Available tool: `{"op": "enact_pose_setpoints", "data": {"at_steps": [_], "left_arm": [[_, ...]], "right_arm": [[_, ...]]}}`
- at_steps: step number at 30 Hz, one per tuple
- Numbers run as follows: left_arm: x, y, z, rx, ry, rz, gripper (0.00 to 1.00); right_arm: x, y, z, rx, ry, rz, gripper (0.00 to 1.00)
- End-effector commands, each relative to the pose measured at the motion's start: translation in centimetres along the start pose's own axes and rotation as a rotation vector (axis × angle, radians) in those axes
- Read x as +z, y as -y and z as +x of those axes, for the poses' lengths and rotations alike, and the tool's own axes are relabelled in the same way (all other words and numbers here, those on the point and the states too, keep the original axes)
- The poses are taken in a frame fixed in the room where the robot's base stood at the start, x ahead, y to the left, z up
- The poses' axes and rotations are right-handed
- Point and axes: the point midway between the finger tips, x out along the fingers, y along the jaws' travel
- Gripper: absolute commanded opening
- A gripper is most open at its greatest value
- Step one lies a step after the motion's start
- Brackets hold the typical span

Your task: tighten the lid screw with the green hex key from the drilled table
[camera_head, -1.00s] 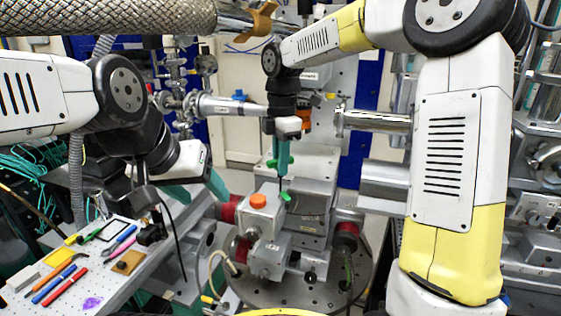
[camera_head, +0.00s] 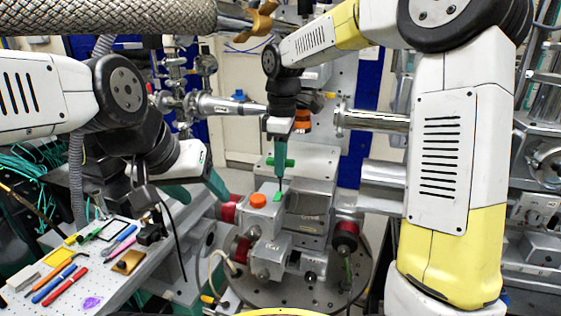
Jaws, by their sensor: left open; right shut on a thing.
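My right gripper (camera_head: 281,176) points straight down over the grey metal box in the middle and is shut on the green hex key (camera_head: 272,162). Green ends of the key stick out on both sides of the teal fingers. A thin dark shaft runs down below the fingers to a small green piece (camera_head: 277,196) on the box top. The lid screw itself is too small or hidden to make out. My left gripper (camera_head: 195,190) is open and empty, off to the left beside the drilled table (camera_head: 150,262).
An orange knob (camera_head: 258,200) sits on the box top just left of the shaft. Pens, a yellow block and other small tools lie on the drilled table. A steel beam pipe (camera_head: 375,120) and a round drilled base (camera_head: 300,294) surround the box.

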Motion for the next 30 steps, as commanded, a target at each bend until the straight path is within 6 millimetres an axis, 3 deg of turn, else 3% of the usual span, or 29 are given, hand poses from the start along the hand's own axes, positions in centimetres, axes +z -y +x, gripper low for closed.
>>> {"op": "enact_pose_setpoints", "data": {"at_steps": [10,19,30], "left_arm": [[0.0,0.0,0.0,0.0,0.0,0.0,0.6],[0.0,0.0,0.0,0.0,0.0,0.0,0.6],[0.0,0.0,0.0,0.0,0.0,0.0,0.6]], "right_arm": [[0.0,0.0,-0.02,0.001,0.0,0.012,0.0],[-0.02,0.01,0.01,0.011,0.0,0.324,0.0],[0.03,-0.02,0.04,0.011,0.0,0.352,0.0]]}}
